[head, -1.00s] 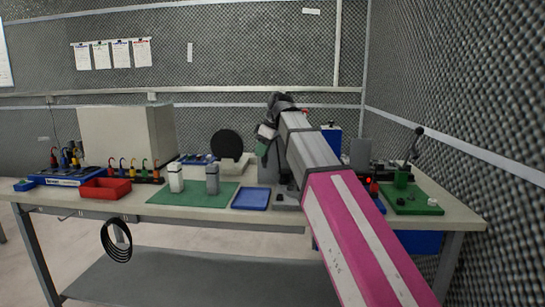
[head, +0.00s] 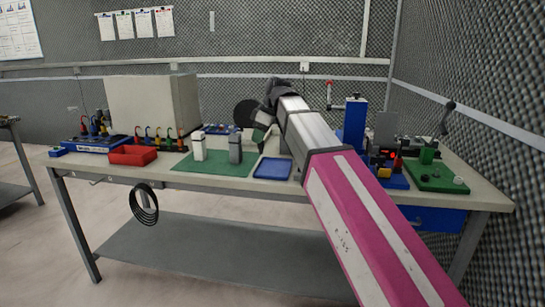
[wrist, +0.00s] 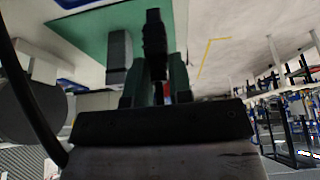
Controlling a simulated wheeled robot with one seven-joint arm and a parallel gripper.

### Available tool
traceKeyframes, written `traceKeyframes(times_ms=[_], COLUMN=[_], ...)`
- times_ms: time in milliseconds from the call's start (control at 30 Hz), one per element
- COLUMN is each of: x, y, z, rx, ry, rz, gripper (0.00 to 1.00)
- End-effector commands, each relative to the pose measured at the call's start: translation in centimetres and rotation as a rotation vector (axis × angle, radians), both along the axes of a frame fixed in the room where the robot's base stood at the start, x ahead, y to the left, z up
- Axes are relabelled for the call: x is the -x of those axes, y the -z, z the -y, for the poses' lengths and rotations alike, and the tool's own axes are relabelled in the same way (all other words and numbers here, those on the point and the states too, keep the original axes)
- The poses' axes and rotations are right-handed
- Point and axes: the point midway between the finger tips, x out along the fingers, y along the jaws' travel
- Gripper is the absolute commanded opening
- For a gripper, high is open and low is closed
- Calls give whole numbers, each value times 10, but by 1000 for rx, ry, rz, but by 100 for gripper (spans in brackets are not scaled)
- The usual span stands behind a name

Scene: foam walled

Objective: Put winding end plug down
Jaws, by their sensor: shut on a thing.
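In the wrist view my gripper (wrist: 156,82) has its two green fingers closed around a dark, narrow, upright-looking piece (wrist: 154,42), which I take to be the winding end plug. Its lower part is hidden between the fingers. In the head view my gripper (head: 262,130) is above the back of the bench, behind the blue tray; the held piece cannot be made out there. A green mat (head: 190,168) lies on the bench to its left, and it also shows in the wrist view (wrist: 90,30).
A white block (head: 199,147) and a grey block (head: 235,149) stand on the mat. A blue tray (head: 272,169) lies right of it. A black disc (head: 245,113) stands behind. A red bin (head: 133,156) is at left, a blue press (head: 354,125) at right.

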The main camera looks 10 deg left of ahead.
Motion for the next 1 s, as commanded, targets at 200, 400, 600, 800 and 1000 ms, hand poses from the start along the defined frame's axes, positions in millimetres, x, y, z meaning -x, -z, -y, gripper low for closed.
traceKeyframes(times_ms=[200, 400, 600, 800, 1000], x=[-39, -60, -63, -62, -63], y=[26, 41, 49, 75, 84], z=[22, 35, 38, 38, 37], rx=[0, -1, 0, 0, 0], ry=[1, 0, 0, 0, -1], rz=[-2, 0, -1, -1, 0], gripper=[0, 0, 0, 0, 0])
